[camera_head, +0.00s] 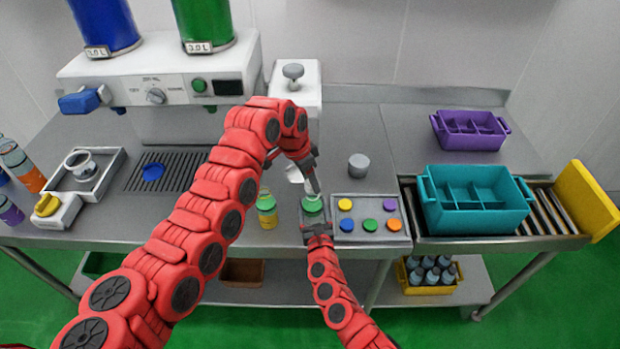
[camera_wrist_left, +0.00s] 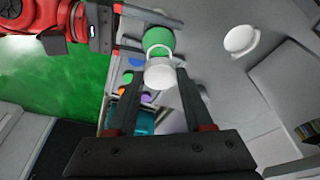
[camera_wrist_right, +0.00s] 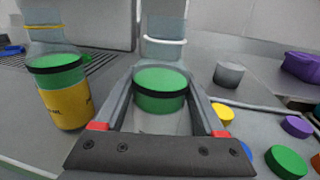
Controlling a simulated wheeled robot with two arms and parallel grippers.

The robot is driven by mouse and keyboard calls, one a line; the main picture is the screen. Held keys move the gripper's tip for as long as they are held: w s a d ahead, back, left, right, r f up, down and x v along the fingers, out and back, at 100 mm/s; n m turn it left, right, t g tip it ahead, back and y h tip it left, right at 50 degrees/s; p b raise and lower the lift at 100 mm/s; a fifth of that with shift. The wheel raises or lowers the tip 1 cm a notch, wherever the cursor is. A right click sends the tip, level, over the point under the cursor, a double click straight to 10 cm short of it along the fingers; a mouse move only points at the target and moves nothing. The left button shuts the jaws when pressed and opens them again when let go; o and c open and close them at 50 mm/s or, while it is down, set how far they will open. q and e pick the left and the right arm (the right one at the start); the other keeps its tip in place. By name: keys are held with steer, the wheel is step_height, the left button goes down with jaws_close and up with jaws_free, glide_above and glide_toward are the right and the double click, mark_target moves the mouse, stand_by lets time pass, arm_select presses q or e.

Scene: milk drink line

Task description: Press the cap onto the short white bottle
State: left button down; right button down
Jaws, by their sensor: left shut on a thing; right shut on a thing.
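The short bottle with a green top and dark band (camera_wrist_right: 160,88) stands between the fingers of my right gripper (camera_wrist_right: 158,108), which is shut on it. In the head view its green top (camera_head: 312,204) shows at the left edge of the button tray. My left gripper (camera_wrist_left: 158,72) is shut on a pale, see-through round piece with a white ring (camera_wrist_left: 160,75). In the right wrist view this piece (camera_wrist_right: 165,45) appears just above the green top. I cannot tell whether the two touch or how far down the green top sits. The bottle's lower body is mostly hidden.
A yellow-labelled bottle with a green part (camera_head: 267,212) stands just left. The tray of coloured caps (camera_head: 370,240) lies right, with a grey cylinder (camera_head: 358,165) behind it. A teal crate (camera_head: 475,205) and purple crate (camera_head: 468,130) are farther right. The filling machine (camera_head: 160,90) stands behind.

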arm_select(q)
steer(key=shift+f, duration=0.85)
steer(key=shift+f, duration=0.65)
steer(key=shift+c, duration=1.1)
jaws_free()
steer(key=v, duration=1.2)
arm_select(e)
jaws_free()
